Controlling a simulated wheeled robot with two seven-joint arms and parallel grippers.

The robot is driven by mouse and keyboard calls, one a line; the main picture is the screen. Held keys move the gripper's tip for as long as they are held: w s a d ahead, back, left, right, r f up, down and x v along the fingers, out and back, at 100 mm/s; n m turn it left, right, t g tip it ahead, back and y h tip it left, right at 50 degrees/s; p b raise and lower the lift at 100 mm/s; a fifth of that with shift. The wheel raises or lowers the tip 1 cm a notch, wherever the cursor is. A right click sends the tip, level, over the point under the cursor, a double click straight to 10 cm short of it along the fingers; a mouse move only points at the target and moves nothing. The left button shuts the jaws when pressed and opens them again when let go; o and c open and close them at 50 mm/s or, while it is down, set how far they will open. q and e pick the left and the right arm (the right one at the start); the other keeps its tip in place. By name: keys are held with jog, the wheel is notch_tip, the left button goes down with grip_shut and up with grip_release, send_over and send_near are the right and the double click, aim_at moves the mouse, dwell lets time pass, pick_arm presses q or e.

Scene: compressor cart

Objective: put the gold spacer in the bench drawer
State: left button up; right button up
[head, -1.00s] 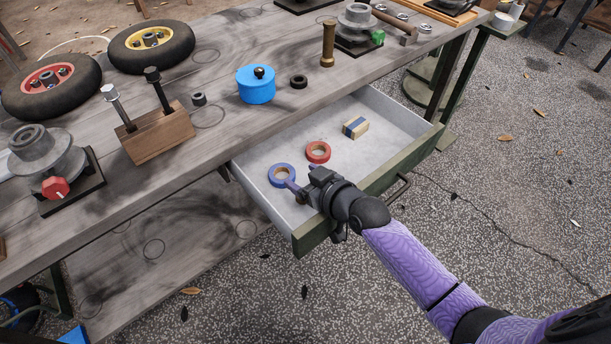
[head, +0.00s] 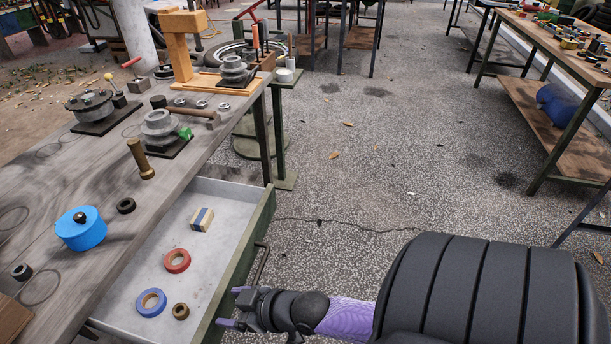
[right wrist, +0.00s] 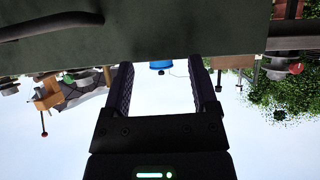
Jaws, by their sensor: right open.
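A small gold-brown ring, which looks like the gold spacer (head: 181,311), lies flat in the open bench drawer (head: 238,262). It is just right of a blue tape roll (head: 151,302), near the drawer's front. My right gripper (head: 234,307) is open and empty beside the drawer's green front panel. In the right wrist view the open fingers (right wrist: 161,72) have nothing between them. The green panel (right wrist: 150,42) fills the top of that view. My left gripper is not in view.
A red tape roll (head: 177,261) and a striped block (head: 202,219) are also in the drawer. A blue pot (head: 81,230), a black ring (head: 126,206) and a brass post (head: 141,160) stand on the bench above. The floor to the right is clear.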

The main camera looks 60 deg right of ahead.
jog(key=s+d+f+m+g+h, duration=0.1)
jog(key=s+d+f+g+h, duration=0.15)
jog(key=s+f, duration=0.45)
jog(key=s+d+f+g+h, duration=0.1)
jog(key=s+f+g, duration=0.3)
jog(key=f, duration=0.5)
jog(key=s+f+g, duration=0.3)
jog(key=s+f, duration=0.1)
jog(key=s, duration=0.8)
jog(key=s+a+f+g, duration=0.1)
jog(key=s+f+g, duration=0.2)
jog(key=s, duration=1)
jog(key=shift+f+h, duration=0.45)
jog(key=shift+f, duration=0.15)
jog(key=shift+w, duration=0.1)
